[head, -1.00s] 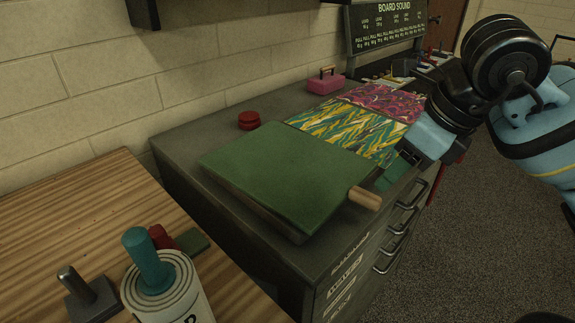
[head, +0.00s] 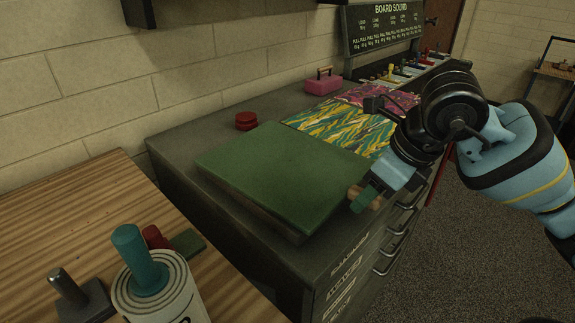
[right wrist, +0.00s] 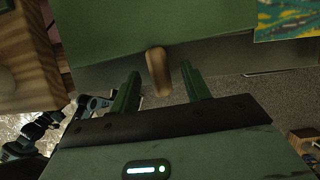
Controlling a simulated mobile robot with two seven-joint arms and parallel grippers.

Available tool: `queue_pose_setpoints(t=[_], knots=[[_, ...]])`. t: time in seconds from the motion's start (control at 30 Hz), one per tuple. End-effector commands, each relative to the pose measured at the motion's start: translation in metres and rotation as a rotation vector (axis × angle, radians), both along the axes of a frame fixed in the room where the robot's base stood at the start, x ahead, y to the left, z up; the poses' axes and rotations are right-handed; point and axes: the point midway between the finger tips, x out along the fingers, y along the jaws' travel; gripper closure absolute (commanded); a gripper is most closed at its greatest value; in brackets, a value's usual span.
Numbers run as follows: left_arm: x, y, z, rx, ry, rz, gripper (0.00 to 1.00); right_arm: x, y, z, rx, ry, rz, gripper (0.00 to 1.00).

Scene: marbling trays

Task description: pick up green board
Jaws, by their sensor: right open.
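The green board (head: 285,175) lies flat on the dark cabinet, its near corner close to the cabinet's front edge. In the right wrist view the board (right wrist: 150,22) fills the top. Its short wooden handle (right wrist: 158,72) sticks out towards my right gripper. My right gripper (right wrist: 160,80) is open, with its two green fingers on either side of the handle, and no contact shows. In the head view the right gripper (head: 362,197) covers most of the handle. My left gripper is not in view.
Yellow-teal (head: 340,125) and pink (head: 378,97) marbled sheets lie behind the board. A red round item (head: 246,121) and a pink box (head: 323,85) stand near the wall. A wooden table (head: 95,220) holds a white can (head: 165,290) at left.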

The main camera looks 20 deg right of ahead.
Motion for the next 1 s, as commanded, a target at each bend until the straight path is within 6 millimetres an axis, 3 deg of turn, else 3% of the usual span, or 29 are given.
queue_pose_setpoints(t=[0.27, 0.6, 0.87, 1.0], knots=[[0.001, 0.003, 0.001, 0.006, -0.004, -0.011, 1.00, 0.001, 0.000, -0.002, -0.001, 0.000, 0.000, 0.55], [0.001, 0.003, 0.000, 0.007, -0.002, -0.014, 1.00, 0.001, 0.000, -0.001, -0.001, 0.000, 0.000, 1.00], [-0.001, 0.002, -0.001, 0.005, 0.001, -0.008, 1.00, 0.001, 0.000, 0.001, 0.001, -0.004, 0.000, 1.00], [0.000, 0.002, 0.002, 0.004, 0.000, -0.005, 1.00, 0.001, 0.000, 0.015, 0.001, -0.007, 0.000, 1.00]])
